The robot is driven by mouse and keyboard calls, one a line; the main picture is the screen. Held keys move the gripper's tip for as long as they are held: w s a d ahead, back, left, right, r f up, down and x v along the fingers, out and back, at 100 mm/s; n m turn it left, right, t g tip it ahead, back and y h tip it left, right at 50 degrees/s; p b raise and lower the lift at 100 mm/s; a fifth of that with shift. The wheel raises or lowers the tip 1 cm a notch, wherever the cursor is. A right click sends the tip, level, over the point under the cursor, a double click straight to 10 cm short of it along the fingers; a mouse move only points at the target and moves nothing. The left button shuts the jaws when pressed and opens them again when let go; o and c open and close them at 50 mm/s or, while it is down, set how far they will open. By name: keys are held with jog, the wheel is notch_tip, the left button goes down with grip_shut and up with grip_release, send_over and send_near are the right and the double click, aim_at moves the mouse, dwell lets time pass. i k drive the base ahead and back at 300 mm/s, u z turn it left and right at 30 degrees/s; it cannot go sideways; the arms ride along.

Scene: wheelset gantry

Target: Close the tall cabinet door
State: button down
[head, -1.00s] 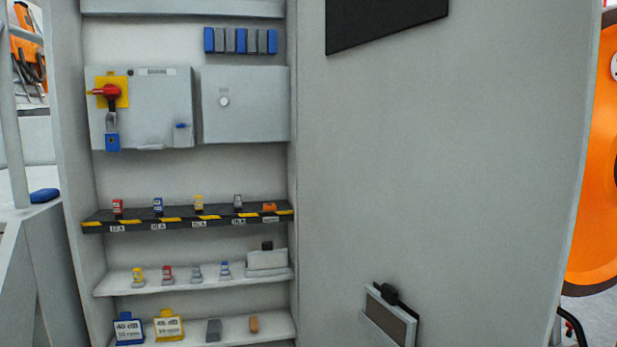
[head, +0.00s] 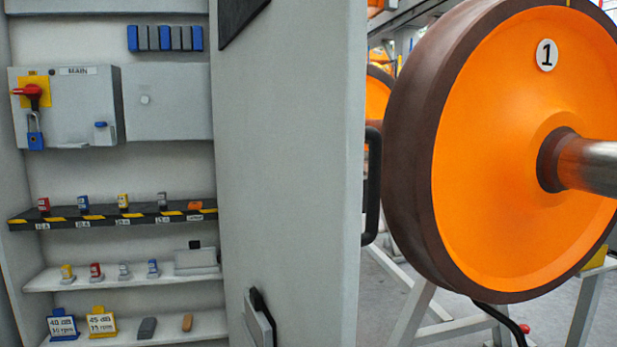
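The tall cabinet (head: 110,173) stands at the left of the head view, with its inside showing. Its grey door (head: 290,170) stands open on the right side of the opening, its inner face partly toward me. A black handle (head: 372,185) sticks out at the door's free right edge. A dark panel (head: 238,15) is at the top of the door, and a small holder (head: 258,318) with a dark clip is low on it. My gripper is not in view.
A large orange wheel (head: 500,150) marked 1, with a brown rim and steel axle, stands right of the door on a grey frame (head: 420,310). Cabinet shelves (head: 125,275) hold small padlocks and tags. A red switch (head: 33,92) with a blue padlock is at upper left.

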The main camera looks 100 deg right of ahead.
aim_at(288, 87)
jog(key=k, duration=1.65)
jog(key=z, duration=0.4)
jog(key=k, duration=1.1)
jog(key=z, duration=1.1)
jog(key=i, duration=0.5)
jog(key=u, duration=0.05)
